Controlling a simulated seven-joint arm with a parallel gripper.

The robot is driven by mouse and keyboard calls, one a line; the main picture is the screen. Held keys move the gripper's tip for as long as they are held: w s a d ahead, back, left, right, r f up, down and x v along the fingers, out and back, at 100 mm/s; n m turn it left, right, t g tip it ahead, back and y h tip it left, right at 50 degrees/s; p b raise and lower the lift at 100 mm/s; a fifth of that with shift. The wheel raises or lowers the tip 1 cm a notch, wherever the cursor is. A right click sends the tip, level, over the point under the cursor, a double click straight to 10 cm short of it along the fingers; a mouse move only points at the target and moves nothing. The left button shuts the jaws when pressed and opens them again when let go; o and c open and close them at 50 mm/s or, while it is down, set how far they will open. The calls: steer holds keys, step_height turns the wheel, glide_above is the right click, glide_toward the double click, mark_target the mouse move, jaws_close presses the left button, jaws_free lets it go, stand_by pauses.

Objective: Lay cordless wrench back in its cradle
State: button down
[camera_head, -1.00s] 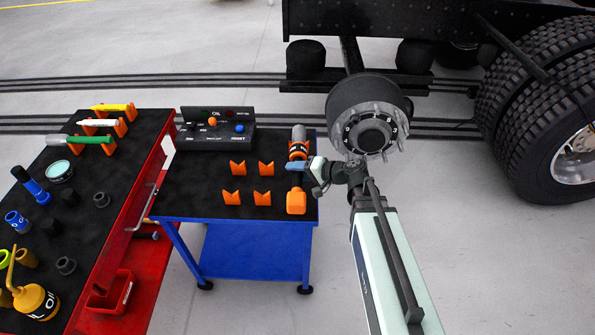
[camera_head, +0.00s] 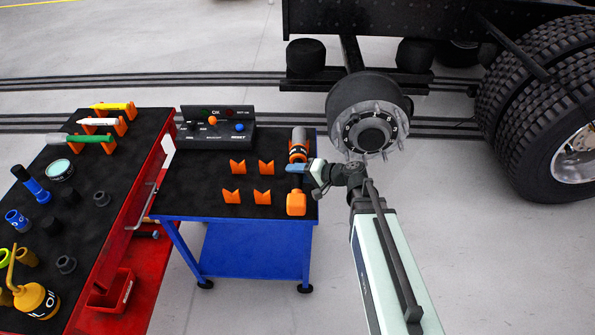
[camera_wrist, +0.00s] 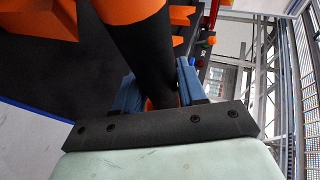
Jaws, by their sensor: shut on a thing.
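The cordless wrench has a grey nose, a dark handle and an orange base (camera_head: 297,203). It lies lengthwise over the right side of the blue cart's dark top. My gripper (camera_head: 298,168) reaches in from the right, its blue fingers shut on the handle. In the wrist view the black handle (camera_wrist: 147,45) runs between the blue fingers (camera_wrist: 157,90), with an orange part above. Several orange V-notched cradle blocks (camera_head: 263,197) stand on the cart left of the wrench, empty. I cannot tell whether the wrench touches the top or a support below it.
A control box (camera_head: 215,137) with knobs stands at the cart's back. A red tool cart (camera_head: 130,215) with markers, sockets and an oil can is at left. The wheel hub (camera_head: 370,115) with studs is right of the cart, behind my arm.

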steer(key=shift+f, duration=0.75)
stand_by(0.7)
steer(key=c, duration=0.6)
jaws_free()
steer(key=shift+o, duration=0.2)
steer(key=shift+f, duration=0.1)
steer(key=v, duration=1.4)
steer(key=shift+a, duration=0.1)
